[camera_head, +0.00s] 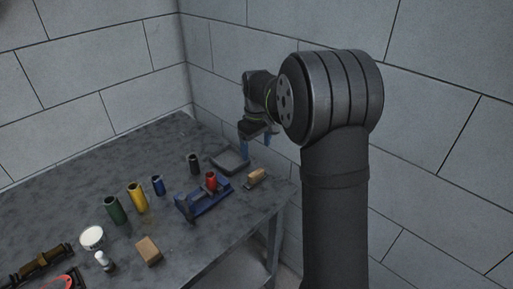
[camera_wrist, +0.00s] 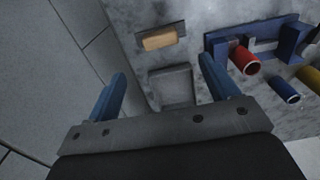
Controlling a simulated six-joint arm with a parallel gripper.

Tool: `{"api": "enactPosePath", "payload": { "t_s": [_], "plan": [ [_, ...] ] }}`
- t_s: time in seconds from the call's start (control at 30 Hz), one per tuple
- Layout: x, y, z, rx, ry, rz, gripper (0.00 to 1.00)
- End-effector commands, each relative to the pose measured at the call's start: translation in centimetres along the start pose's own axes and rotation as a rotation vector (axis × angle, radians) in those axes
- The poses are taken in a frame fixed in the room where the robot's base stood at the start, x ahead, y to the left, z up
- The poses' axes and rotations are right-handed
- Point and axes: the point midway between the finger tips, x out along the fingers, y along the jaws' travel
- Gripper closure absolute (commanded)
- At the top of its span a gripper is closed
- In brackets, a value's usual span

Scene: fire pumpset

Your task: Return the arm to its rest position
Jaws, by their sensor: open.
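My gripper (camera_head: 257,143) is raised above the far right corner of the grey table (camera_head: 62,179), in front of the block wall. Its blue fingers point down. In the wrist view my gripper (camera_wrist: 162,92) shows two blue fingers spread wide apart with nothing between them. Below it on the table lies a shallow grey tray (camera_wrist: 171,88), which also shows in the head view (camera_head: 232,161). My arm's large joint hides part of the wall behind it.
A blue fixture (camera_head: 203,206) holds a red cylinder (camera_head: 211,181). A tan block on a dark base (camera_head: 256,178) lies near the right edge. Green (camera_head: 115,210), yellow (camera_head: 138,197), blue (camera_head: 158,185) and dark (camera_head: 194,163) cylinders stand left. Walls (camera_head: 100,75) close off the back.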

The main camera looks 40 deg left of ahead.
Motion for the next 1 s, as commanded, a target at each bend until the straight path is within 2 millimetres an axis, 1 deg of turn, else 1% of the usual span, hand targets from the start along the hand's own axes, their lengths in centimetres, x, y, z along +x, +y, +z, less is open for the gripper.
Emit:
{"api": "enactPosePath", "payload": {
  "t_s": [0.17,0.27,0.37,0.7,0.87,0.9,1.0],
  "plan": [
    [0.4,0.0,0.0,0.0,-0.001,-0.001,0.2],
    [1.4,0.0,0.1,0.0,-0.004,-0.002,0.2],
    [3.0,0.0,0.1,0.0,-0.004,-0.002,0.2],
    [9.9,0.0,0.1,0.0,-0.003,-0.002,0.2],
    [12.8,-0.1,0.1,0.0,-0.003,-0.002,0.2],
    [11.5,0.0,-0.1,0.0,0.003,0.002,0.2],
    [10.1,0.0,-0.1,0.0,0.003,0.002,0.2]
  ]
}}
